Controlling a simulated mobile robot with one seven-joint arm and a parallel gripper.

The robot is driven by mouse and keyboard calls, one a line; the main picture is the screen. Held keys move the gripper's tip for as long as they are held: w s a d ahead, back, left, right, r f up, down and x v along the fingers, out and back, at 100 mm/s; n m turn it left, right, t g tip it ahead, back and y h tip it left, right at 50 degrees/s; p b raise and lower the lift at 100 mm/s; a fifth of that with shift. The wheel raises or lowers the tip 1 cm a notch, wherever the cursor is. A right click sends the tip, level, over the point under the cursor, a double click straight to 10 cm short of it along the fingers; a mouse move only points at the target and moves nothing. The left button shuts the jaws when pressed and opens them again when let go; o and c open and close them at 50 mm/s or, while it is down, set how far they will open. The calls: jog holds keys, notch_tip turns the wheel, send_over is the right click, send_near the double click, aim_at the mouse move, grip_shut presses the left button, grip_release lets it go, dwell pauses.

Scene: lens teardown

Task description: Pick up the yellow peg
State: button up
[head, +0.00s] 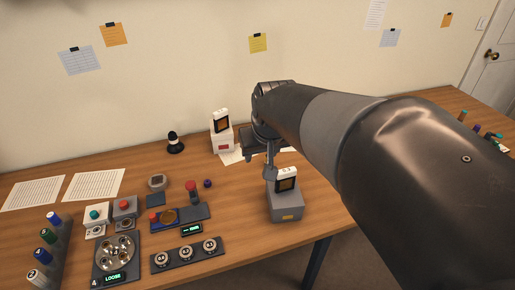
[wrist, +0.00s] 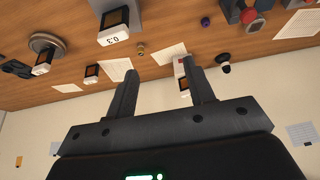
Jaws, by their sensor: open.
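I cannot make out a yellow peg for certain in either view. A small brass-yellow piece (wrist: 141,49) lies on the table in the wrist view, too small to identify. At the right edge of the head view, several small coloured pegs (head: 476,130) stand partly hidden behind my arm; none is clearly yellow. My gripper (wrist: 162,82) is open and empty, its two fingers wide apart. In the head view my gripper (head: 269,160) is above the table, behind the grey box with a yellow label (head: 286,207), and partly hidden by my arm.
A white box with a red label (head: 222,142) stands at the back. At left are a rack of several capped pegs (head: 48,245), a round metal fixture (head: 117,252) and a three-knob panel (head: 187,255). A black-and-white piece (head: 175,143) stands near the wall.

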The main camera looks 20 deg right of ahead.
jog(key=shift+m+g, duration=0.4)
jog(key=shift+m, duration=0.1)
jog(key=w+d+f, duration=0.4)
jog(key=w+f, duration=0.3)
jog(key=w+d+f, duration=0.4)
jog(key=w+f, duration=0.3)
jog(key=w+d+f, duration=0.4)
jog(key=w+f, duration=0.4)
jog(key=shift+w+d, duration=0.1)
jog(key=shift+a+x, duration=0.15)
jog(key=shift+x, duration=1.3)
jog(key=shift+a+x, duration=0.2)
jog(key=shift+x, duration=1.2)
jog(key=shift+w+r, duration=0.1)
jog(key=shift+w, duration=0.1)
jog(key=c, duration=1.1)
